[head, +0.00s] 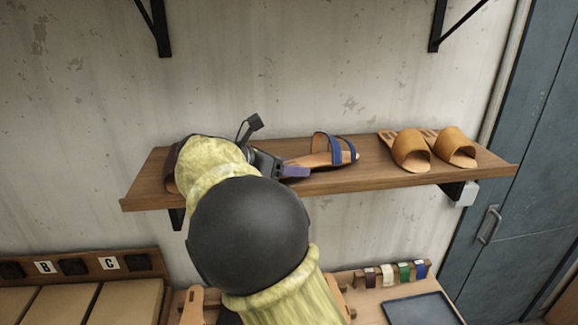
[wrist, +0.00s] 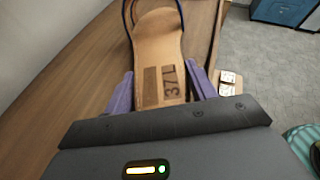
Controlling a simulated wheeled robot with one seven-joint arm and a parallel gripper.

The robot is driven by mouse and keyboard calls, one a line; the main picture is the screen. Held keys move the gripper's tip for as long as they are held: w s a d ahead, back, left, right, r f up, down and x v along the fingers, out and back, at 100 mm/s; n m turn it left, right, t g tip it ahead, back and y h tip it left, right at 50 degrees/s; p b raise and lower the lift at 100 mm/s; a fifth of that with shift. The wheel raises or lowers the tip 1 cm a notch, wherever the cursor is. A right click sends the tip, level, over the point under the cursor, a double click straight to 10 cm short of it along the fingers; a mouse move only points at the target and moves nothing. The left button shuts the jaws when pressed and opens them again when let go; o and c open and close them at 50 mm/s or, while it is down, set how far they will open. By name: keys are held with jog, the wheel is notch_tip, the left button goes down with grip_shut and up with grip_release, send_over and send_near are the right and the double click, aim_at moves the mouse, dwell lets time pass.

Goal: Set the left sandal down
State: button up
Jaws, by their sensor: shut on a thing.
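The left sandal (head: 335,152) has a tan sole and blue straps. It is at the middle of the wooden wall shelf (head: 370,180), toe pointing right in the head view. My gripper (head: 295,171) is shut on the heel, with a purple finger on each side; these fingers also show in the wrist view (wrist: 162,92). The sole looks level and close over the shelf board; I cannot tell whether it touches.
Two tan sandals (head: 411,152) stand on the shelf's right part. A dark brown sandal (head: 171,168) at the left end is mostly hidden by my arm. Below are labelled boxes (head: 120,300), a rack of coloured swatches (head: 388,274) and a dark tray (head: 420,308). Some shelf between the blue-strapped and tan sandals is clear.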

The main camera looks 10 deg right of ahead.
jog(key=o, duration=1)
jog(key=shift+s+r, duration=0.2)
jog(key=shift+s, duration=0.25)
jog(key=shift+o, duration=1.4)
jog(key=shift+w+f, duration=0.25)
jog(key=shift+w, duration=0.25)
jog(key=shift+s+r, duration=0.1)
jog(key=shift+s, duration=0.2)
jog(key=shift+a, duration=0.4)
jog(key=b+v, duration=0.3)
jog(key=v, duration=1.3)
jog(key=shift+s+a+r+b, duration=0.2)
jog(key=shift+a+b, duration=0.05)
jog(key=shift+b, duration=0.05)
